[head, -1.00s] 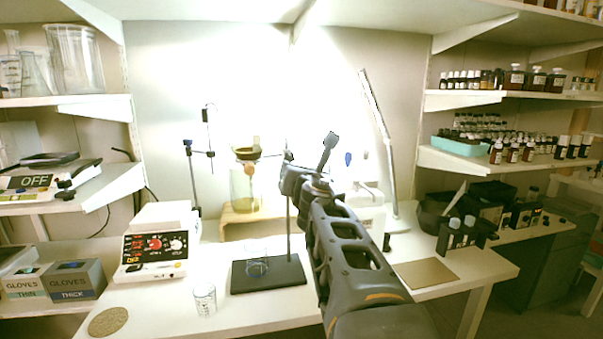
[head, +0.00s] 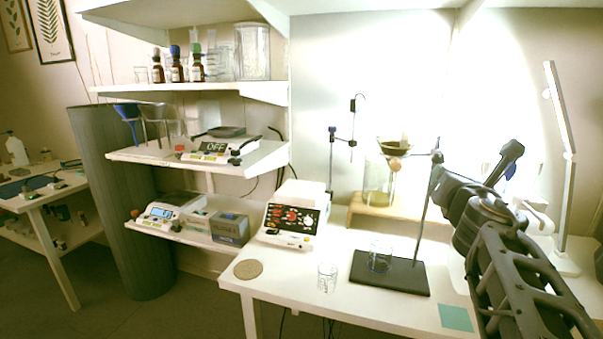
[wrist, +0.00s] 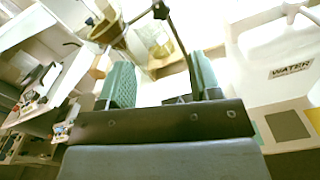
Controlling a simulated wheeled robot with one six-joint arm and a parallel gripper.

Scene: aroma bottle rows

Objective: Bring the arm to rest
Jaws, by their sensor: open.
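My gripper (wrist: 163,85) is open in the wrist view, with its two green ribbed fingers apart and nothing between them. In the head view my arm rises from the lower right over the bench (head: 290,284), and the finger tips are hidden behind my wrist. A clamp stand with a black base (head: 390,272) stands left of my arm. A glass vessel of yellowish liquid (head: 378,182) sits behind it on a wooden stand. In the wrist view a vessel and clamp (wrist: 130,38) show beyond the fingers, apart from them.
A white container marked WATER (wrist: 285,75) is close on the right in the wrist view. A glass beaker (head: 327,277), a cork mat (head: 248,269) and a control box (head: 294,218) are on the bench. Shelves (head: 200,158) stand left. The front bench edge is fairly clear.

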